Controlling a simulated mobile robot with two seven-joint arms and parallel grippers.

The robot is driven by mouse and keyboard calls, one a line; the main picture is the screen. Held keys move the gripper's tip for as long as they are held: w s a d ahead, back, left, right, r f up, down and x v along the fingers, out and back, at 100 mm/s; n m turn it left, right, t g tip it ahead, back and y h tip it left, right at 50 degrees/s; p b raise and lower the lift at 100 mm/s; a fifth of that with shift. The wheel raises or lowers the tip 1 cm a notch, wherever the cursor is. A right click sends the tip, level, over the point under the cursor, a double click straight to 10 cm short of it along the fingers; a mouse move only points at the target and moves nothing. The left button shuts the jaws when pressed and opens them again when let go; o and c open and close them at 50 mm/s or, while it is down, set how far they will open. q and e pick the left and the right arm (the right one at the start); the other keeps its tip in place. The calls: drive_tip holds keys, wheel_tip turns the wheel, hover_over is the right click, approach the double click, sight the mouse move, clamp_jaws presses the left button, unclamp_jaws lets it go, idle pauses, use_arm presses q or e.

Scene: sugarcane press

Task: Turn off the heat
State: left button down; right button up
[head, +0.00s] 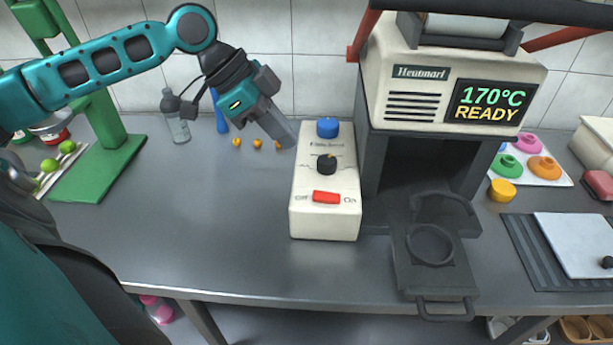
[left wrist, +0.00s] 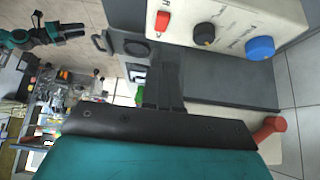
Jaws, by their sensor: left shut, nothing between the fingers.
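The white control box (head: 325,218) stands on the grey counter with a blue button (head: 327,128), a black knob (head: 326,163) and a red switch (head: 326,197) between "Off" and "On" lettering. The left wrist view also shows the red switch (left wrist: 162,21), black knob (left wrist: 204,34) and blue button (left wrist: 260,48). My left gripper (head: 287,138) is shut and empty, beside the box's left edge near the blue button. The heat press (head: 410,90) reads 170°C READY on its display (head: 490,105). A teal and black arm (left wrist: 48,34), perhaps my right, shows small in the wrist view; its jaws are unclear.
A black plate with a handle (head: 435,255) extends forward from the press, right of the box. A green stand (head: 100,150) is at left. The counter's front left is clear.

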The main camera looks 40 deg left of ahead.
use_arm(q)
hover_over(313, 194)
drive_tip(key=f, duration=0.5)
drive_tip(key=shift+s+a+f, duration=0.25)
drive_tip(key=shift+a+f, duration=0.1)
wheel_tip(313, 194, down, 4)
drive_tip(key=shift+a+r+b, duration=0.1)
drive_tip(key=shift+r+b, duration=0.05)
drive_tip(key=shift+b, duration=0.25)
drive_tip(key=shift+s+f, duration=0.1)
drive_tip(key=shift+f, duration=0.4)
drive_tip(key=shift+a+f, duration=0.1)
drive_tip(key=shift+f, duration=0.3)
drive_tip(key=shift+s+a+f+h+b, duration=0.15)
drive_tip(key=shift+f+h+b, duration=0.15)
drive_tip(key=shift+h+b, duration=0.15)
drive_tip(key=shift+a+f+t+h, duration=0.1)
drive_tip(key=shift+t+h, duration=0.15)
drive_tip(key=shift+t, duration=0.05)
drive_tip(key=shift+r, duration=0.2)
